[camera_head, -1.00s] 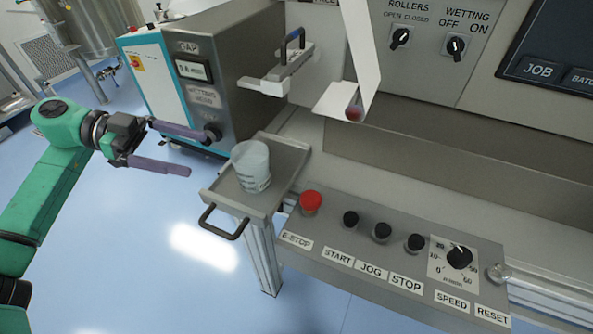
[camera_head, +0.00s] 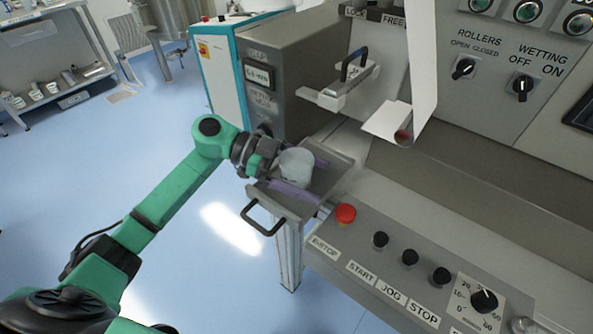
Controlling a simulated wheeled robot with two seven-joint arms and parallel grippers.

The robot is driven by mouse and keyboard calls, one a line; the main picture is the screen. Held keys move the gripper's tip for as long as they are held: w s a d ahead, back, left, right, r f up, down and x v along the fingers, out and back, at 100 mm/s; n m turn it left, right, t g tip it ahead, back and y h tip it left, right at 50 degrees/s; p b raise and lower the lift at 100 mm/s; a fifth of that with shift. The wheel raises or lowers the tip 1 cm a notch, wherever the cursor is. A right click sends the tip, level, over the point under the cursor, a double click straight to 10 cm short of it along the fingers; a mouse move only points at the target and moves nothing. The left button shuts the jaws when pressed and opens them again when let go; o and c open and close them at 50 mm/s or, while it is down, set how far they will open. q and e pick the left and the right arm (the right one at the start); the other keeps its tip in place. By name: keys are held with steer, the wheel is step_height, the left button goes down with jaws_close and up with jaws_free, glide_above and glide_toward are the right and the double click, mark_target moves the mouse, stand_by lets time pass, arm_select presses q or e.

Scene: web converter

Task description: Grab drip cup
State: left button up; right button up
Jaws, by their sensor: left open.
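The drip cup (camera_head: 295,168) is a pale, translucent cup standing on the small grey metal tray (camera_head: 322,180) at the machine's left side. My left gripper (camera_head: 305,178) reaches in from the left over the tray. Its purple fingers are open, one on the far side of the cup and one on the near side, with the cup between them. I cannot tell whether either finger touches the cup. My right gripper is out of view.
The tray has a dark front handle (camera_head: 262,222). A red emergency stop button (camera_head: 345,213) and the control panel (camera_head: 395,265) lie just right of it. The grey gap unit (camera_head: 300,80) stands behind. Blue floor (camera_head: 130,160) is free at left.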

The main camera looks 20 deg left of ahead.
arm_select(q)
steer(key=c, duration=1.4)
